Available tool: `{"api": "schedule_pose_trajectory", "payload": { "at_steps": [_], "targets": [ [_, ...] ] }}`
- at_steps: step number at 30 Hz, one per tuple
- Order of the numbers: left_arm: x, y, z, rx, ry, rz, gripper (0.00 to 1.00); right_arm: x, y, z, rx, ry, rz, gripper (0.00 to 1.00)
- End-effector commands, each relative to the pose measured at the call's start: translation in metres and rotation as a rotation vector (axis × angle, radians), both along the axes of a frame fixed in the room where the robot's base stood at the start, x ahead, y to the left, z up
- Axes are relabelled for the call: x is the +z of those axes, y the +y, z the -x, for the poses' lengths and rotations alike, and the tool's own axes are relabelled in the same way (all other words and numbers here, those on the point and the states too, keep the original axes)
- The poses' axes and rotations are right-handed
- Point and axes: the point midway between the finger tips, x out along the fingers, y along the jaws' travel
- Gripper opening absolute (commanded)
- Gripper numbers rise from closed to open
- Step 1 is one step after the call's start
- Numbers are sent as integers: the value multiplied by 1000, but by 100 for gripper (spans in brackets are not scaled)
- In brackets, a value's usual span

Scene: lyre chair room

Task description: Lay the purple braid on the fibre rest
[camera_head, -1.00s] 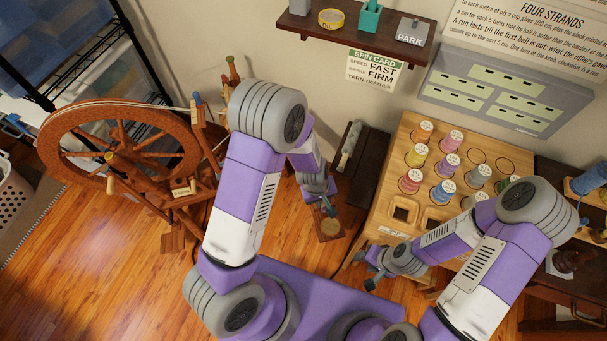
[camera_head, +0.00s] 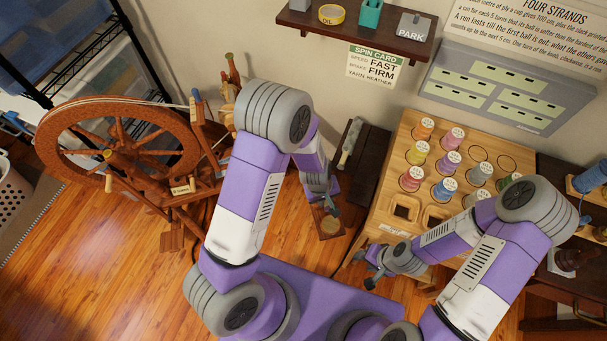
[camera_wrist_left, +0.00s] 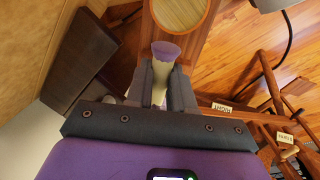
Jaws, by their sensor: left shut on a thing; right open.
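My left gripper (camera_wrist_left: 163,85) is shut on a pale piece with a purple end, which I take for the purple braid (camera_wrist_left: 166,48). The braid sticks out past the fingertips in the left wrist view. In the head view this gripper (camera_head: 324,198) is above a small wooden stand with a round tan pad, probably the fibre rest (camera_head: 330,226). The pad (camera_wrist_left: 181,14) lies just beyond the braid in the left wrist view; I cannot tell whether they touch. My right gripper (camera_head: 372,272) is open and empty, in front of the wooden table.
A spinning wheel (camera_head: 60,170) stands at the left. A dark bench (camera_head: 372,160) stands behind the rest. The wooden table (camera_head: 390,190) at the right holds several thread spools (camera_head: 424,128). A wall shelf (camera_head: 390,42) hangs above. The floor at the front left is clear.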

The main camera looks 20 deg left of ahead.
Motion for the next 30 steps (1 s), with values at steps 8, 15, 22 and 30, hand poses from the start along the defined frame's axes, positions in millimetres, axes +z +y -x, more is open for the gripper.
{"api": "schedule_pose_trajectory", "payload": {
  "at_steps": [8, 15, 22, 30],
  "targets": [
    [-1, 0, 0, 0, -1, 0, 0, -1, 0, 0, 0, 0, 0, 47],
    [-7, 0, 0, 0, -1, 0, 0, -6, 0, 0, 0, 0, 0, 47],
    [-10, 0, -1, 0, -1, 0, 0, -8, 0, 0, 0, 0, 0, 47],
    [-10, 0, 0, 0, -1, 0, 50, -8, 0, 0, 0, 0, 0, 47]
  ]
}}
